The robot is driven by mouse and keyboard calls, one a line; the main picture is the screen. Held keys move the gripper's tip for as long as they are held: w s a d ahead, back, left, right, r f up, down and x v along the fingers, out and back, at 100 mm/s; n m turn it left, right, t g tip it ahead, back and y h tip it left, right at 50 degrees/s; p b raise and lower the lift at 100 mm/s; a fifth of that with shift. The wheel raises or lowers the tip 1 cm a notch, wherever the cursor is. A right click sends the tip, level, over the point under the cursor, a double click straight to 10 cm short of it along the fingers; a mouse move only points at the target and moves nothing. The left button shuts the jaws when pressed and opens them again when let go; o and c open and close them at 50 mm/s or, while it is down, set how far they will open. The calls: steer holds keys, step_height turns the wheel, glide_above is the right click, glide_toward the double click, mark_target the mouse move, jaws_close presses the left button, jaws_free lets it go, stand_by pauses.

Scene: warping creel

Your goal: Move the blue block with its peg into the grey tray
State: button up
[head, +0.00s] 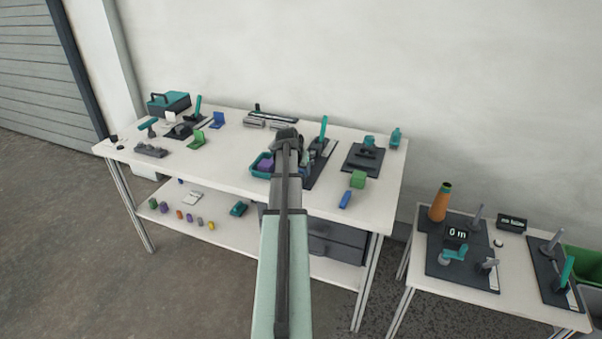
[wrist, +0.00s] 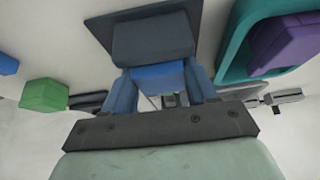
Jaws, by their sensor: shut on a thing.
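My gripper (wrist: 161,88) is shut on a blue block (wrist: 158,74) in the wrist view, with one finger on each side of it. The peg cannot be made out. A dark grey block-like piece on a dark plate (wrist: 108,28) lies just beyond the held block; whether they touch is unclear. In the head view my arm hides the fingertips and most of the held block. A low grey piece (head: 150,150) at the table's left front may be the grey tray, but I cannot tell.
A teal tray (head: 254,171) holding a purple block (head: 265,165) is beside my gripper. A green block (head: 358,179) and another blue piece (head: 345,199) lie to the right. A teal post (head: 323,131) rises close by.

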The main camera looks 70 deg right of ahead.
steer(key=shift+r, duration=0.7)
stand_by(0.3)
steer(key=shift+r, duration=1.5)
steer(key=shift+r, duration=0.1)
steer(key=shift+r, duration=1.45)
step_height(320, 180, up, 4)
steer(key=shift+d, duration=0.1)
